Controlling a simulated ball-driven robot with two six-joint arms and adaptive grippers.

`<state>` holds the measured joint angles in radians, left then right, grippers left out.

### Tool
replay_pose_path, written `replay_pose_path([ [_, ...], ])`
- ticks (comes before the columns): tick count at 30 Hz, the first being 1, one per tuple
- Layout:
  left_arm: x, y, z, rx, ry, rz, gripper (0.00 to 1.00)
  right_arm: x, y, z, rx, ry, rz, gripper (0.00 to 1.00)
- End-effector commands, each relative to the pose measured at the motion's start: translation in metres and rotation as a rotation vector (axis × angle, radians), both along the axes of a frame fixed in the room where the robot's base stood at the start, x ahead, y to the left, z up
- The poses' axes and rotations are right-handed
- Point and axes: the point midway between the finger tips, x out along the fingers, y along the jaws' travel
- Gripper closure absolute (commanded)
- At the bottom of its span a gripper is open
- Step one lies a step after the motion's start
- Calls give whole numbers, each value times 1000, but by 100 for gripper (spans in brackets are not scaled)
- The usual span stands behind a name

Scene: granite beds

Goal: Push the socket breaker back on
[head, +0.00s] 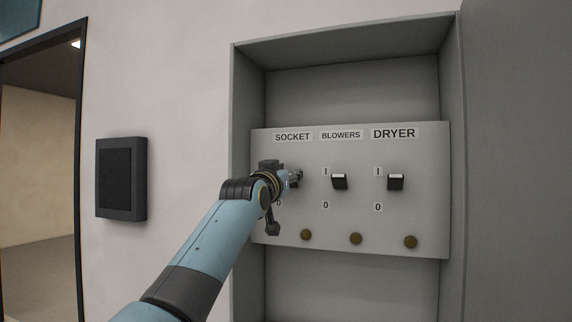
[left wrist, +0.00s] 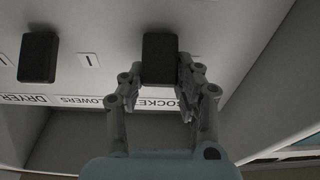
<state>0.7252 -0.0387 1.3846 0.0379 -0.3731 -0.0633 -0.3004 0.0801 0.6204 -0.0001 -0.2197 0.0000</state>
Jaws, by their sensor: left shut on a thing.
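The socket breaker (left wrist: 160,58) is a black block-shaped lever below the SOCKET label (head: 293,137). In the head view it is mostly hidden behind my left gripper (head: 295,177), which is up against the panel there. The left wrist view shows the panel upside down. In it the fingers of my left gripper (left wrist: 160,92) stand on either side of the breaker's near end, shut on it. Which way the breaker is tipped I cannot tell. My right gripper is in neither view.
The blowers breaker (head: 339,181) and dryer breaker (head: 396,182) sit to the right on the same grey panel (head: 350,215). Round brown knobs (head: 355,239) line its lower edge. Cabinet walls (head: 248,85) enclose the panel. A dark wall box (head: 121,179) hangs left, near a doorway.

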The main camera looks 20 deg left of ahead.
Motion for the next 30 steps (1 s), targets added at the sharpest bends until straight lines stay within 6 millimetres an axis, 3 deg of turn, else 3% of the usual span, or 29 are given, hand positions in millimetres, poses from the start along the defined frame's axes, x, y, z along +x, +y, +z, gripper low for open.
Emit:
replay_pose_path([
  [10,0,0,1,-3,15,-1,100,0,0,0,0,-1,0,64],
  [11,0,0,1,-3,15,-1,66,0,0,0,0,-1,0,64],
  [16,0,0,1,-2,15,0,44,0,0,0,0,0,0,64],
  [25,-1,0,0,-1,16,1,44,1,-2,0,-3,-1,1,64],
  [30,-19,1,-3,-1,15,1,44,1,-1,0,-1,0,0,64],
])
